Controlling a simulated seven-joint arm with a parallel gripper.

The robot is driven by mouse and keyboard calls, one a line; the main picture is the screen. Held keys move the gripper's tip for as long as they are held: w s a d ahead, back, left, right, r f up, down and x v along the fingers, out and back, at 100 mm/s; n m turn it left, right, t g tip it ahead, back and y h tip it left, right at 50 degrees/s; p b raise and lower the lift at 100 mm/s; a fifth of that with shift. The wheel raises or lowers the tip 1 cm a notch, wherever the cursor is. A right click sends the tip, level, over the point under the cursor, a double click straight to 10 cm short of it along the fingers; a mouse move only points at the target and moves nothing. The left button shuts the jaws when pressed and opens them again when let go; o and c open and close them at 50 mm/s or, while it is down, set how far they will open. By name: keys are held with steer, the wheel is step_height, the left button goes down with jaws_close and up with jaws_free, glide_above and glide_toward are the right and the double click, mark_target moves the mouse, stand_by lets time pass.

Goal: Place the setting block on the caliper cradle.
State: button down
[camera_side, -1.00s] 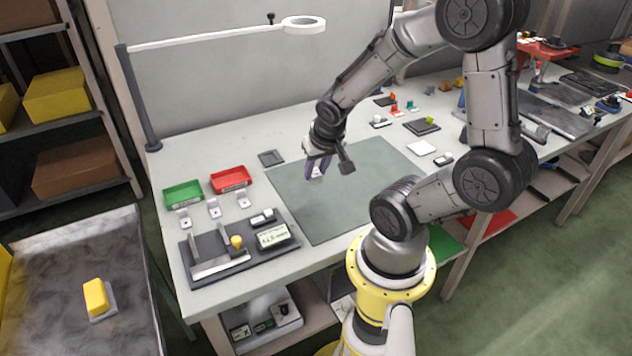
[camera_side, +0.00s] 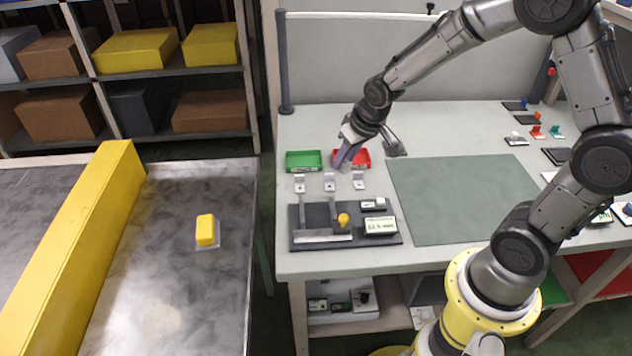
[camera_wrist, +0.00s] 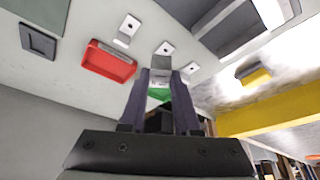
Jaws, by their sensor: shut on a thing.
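My gripper (camera_side: 343,160) is above the bench by the red tray, its purple-grey fingers pointing down. In the wrist view the fingers (camera_wrist: 160,82) are close together and shut on a small piece, which I take for the setting block; the fingers hide most of it and its outline is unclear. The dark fixture plate (camera_side: 298,213), which I take for the caliper cradle, lies on the bench in front of my gripper. It carries a metal caliper-like piece (camera_side: 322,236), a yellow knob (camera_side: 343,220) and a display (camera_side: 380,225). My gripper is apart from it.
A green tray (camera_side: 304,160) and the red tray (camera_side: 363,158) stand behind several small metal brackets (camera_side: 330,183). A green mat (camera_side: 460,200) lies clear to the right. A lamp post (camera_side: 283,65) rises at the back left. A conveyor (camera_side: 165,270) with a yellow block (camera_side: 205,230) is left.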

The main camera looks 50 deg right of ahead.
steer(key=w+a, duration=0.1)
steer(key=a, duration=0.1)
steer(key=w+a+f+n, duration=0.1)
steer(key=w, duration=0.1)
steer(key=w+a+f+n, duration=0.1)
steer(key=a, duration=0.1)
steer(key=shift+w+a+y, duration=0.3)
steer(key=shift+a+y, duration=0.05)
steer(key=shift+y, duration=0.05)
